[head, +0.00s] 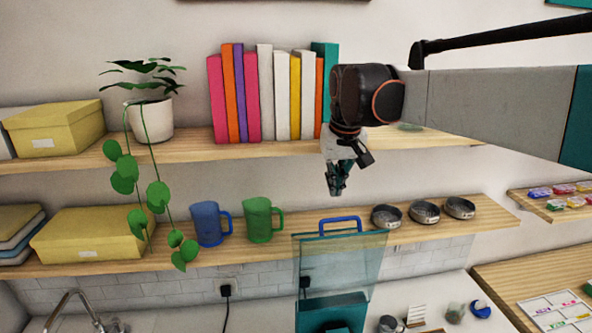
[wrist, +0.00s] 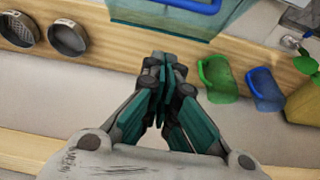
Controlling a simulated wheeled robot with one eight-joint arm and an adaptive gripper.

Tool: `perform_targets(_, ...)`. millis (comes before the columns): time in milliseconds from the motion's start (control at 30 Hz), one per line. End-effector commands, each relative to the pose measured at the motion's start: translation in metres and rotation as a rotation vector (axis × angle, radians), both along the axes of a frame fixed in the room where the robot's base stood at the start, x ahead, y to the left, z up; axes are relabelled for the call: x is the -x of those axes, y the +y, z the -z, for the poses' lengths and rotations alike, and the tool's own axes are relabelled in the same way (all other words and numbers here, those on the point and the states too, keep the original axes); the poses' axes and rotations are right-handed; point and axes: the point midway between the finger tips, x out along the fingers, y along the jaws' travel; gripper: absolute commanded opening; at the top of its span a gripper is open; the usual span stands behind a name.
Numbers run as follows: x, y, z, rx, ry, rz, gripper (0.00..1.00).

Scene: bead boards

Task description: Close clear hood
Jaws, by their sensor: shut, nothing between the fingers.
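The clear hood (head: 340,262) is a see-through panel with a blue handle (head: 340,222) on its top edge. It stands raised, tilted up above a teal box (head: 332,312) on the counter. In the wrist view the hood (wrist: 165,15) and its blue handle (wrist: 192,5) show at the top edge, beyond the fingertips. My gripper (head: 336,190) is shut and empty. It hangs above the handle, apart from it, in front of the shelves. Its closed teal fingers also show in the wrist view (wrist: 163,65).
The lower shelf (head: 300,240) carries a blue mug (head: 207,224), a green mug (head: 259,220) and several round metal tins (head: 424,212) on either side of the hood. The upper shelf (head: 200,150) holds books and a potted plant (head: 151,118). Small items stand on the counter at right.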

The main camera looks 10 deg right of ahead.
Motion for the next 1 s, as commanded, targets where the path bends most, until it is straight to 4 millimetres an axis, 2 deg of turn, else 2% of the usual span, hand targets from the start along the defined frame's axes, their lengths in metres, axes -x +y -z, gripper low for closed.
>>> perform_targets(267,-0.014,0.0,0.045,0.0,0.0,0.0,0.0)
perform_targets(400,0.008,0.0,0.041,0.0,0.0,0.0,0.0)
perform_targets(600,0.025,0.0,0.041,0.0,0.0,0.0,0.0)
perform_targets(1000,0.03,0.0,0.041,0.0,-0.001,0.0,0.0)
